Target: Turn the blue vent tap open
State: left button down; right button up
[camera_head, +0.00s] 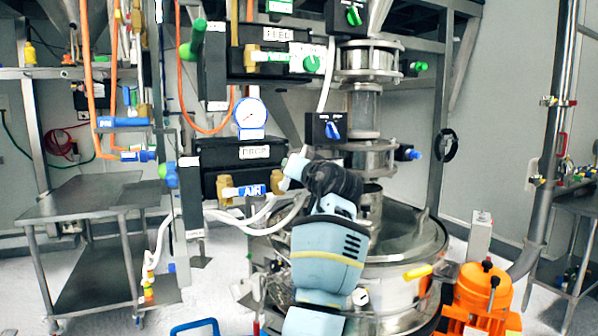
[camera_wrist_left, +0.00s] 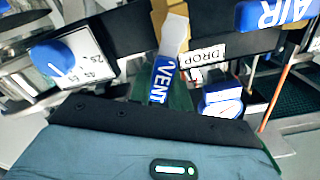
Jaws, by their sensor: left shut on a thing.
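The blue vent tap (camera_wrist_left: 161,80) shows in the left wrist view as a blue handle lettered VENT on a pale stem, near a brass valve body. In the head view its pale stem (camera_head: 294,168) slants up and right beside the brass fitting, and my gripper hides the blue part. My left gripper (camera_head: 312,170) is shut on the handle. My right gripper is in neither view.
A blue AIR tap (camera_head: 252,190) sits close left of the gripper. A black box with a blue knob (camera_head: 333,130) is just above. A round gauge (camera_head: 250,113) and the sifter's steel vessel (camera_head: 415,245) are nearby. Pale hoses (camera_head: 255,222) run below.

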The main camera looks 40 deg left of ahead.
pick_arm(q)
jog(key=n, duration=0.1)
jog(key=s+n, duration=0.1)
jog(key=n, duration=0.2)
jog(key=shift+s+a+r, duration=0.25)
jog(key=shift+s+a, duration=0.05)
jog(key=shift+a, duration=0.05)
jog(key=shift+s+a+r+n+b, duration=0.1)
jog(key=shift+s+n+b, duration=0.25)
jog(key=shift+n, duration=0.35)
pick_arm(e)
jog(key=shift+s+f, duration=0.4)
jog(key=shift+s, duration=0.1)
pick_arm(q)
jog(key=c, duration=1.3)
grip_release()
jog(key=shift+a, duration=0.1)
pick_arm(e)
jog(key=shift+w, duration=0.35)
